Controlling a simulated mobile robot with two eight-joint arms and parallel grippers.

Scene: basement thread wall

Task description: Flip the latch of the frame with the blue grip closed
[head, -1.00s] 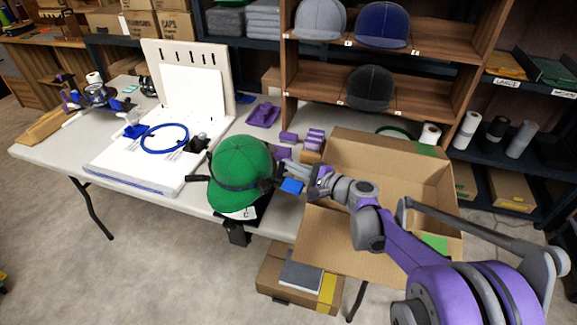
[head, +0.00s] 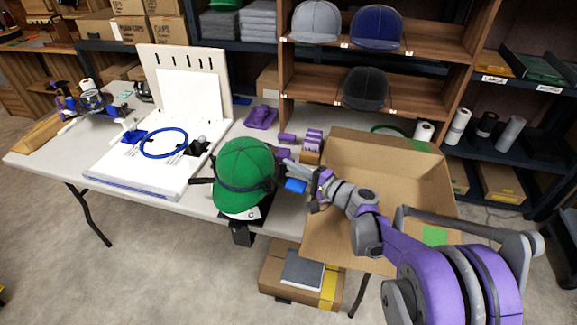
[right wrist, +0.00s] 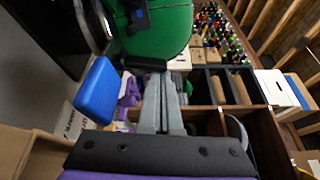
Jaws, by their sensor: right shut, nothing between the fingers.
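A green cap (head: 244,172) sits on a dark frame at the front edge of the table, with a dark band around its lower part. The frame's blue grip (head: 295,186) sticks out on the right of the cap. It also shows large at the left of the right wrist view (right wrist: 97,92). My right gripper (head: 284,164) is beside the cap, just above and behind the blue grip. Its grey fingers (right wrist: 163,100) are together and empty, pointing toward the cap's dark band. The latch itself is hard to make out. My left gripper is out of view.
An open cardboard box (head: 400,165) stands below my right forearm. A white board with a blue hoop (head: 163,143) lies to the left. Purple parts (head: 313,140) sit behind the gripper. A wooden shelf with caps (head: 440,95) rises behind the table.

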